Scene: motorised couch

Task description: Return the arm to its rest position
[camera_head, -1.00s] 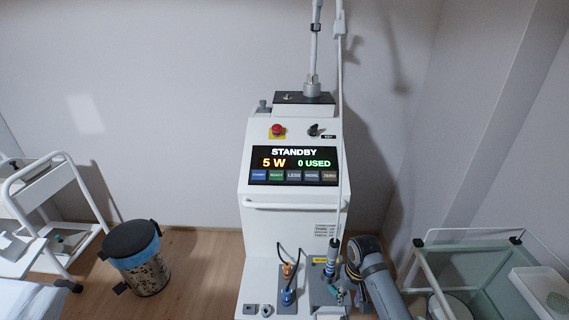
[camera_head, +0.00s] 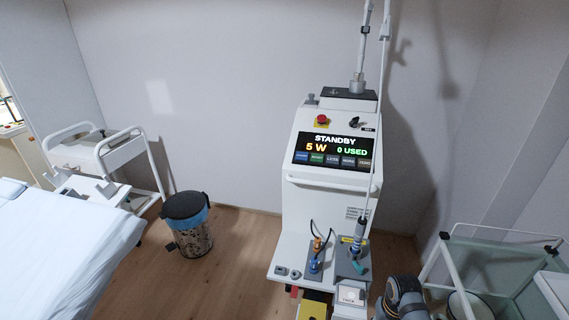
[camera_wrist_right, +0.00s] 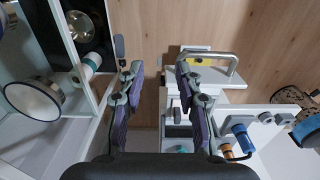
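My right arm (camera_head: 405,296) shows at the bottom edge in the head view, just right of the machine's base; its gripper is not clearly seen there. In the right wrist view my right gripper (camera_wrist_right: 159,69) has its two fingers apart with nothing between them, over the wood floor. The white machine (camera_head: 325,207) stands upright in the head view, its screen (camera_head: 331,152) reading STANDBY, 5 W and 0 USED. A handpiece (camera_head: 358,240) stands at the machine's lower shelf. My left gripper is not in view.
A glass-shelved trolley (camera_head: 500,237) stands close on the right; its bowls (camera_wrist_right: 32,98) show in the wrist view. A bin (camera_head: 188,222), a white cart (camera_head: 120,155) and a white couch (camera_head: 60,250) are on the left. Floor (camera_head: 235,270) is clear between couch and machine.

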